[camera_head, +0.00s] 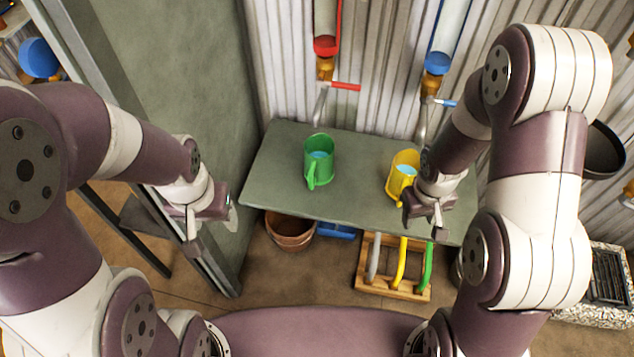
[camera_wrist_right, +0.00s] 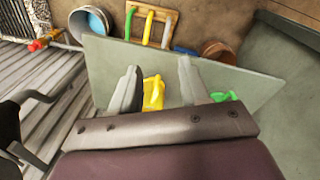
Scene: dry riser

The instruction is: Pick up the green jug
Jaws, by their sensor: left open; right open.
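The green jug (camera_head: 319,158) stands upright on the grey-green table (camera_head: 270,170), left of centre, with its handle toward me and light blue inside. In the right wrist view the green jug (camera_wrist_right: 224,96) shows only in part, behind a finger. My right gripper (camera_head: 432,225) is open and empty, close by the yellow jug (camera_head: 402,172) at the table's right; the yellow jug lies between the fingers in the right wrist view (camera_wrist_right: 153,92), but I cannot tell if they touch. My left gripper (camera_head: 192,222) is open and empty, left of the table and apart from the green jug.
A red-capped tube (camera_head: 325,45) and a blue-capped tube (camera_head: 437,62) with taps hang on the corrugated wall behind the table. Below are a terracotta pot (camera_head: 290,232) and a wooden rack (camera_head: 392,285) with coloured handles. A grey panel stands at left. The table between the jugs is clear.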

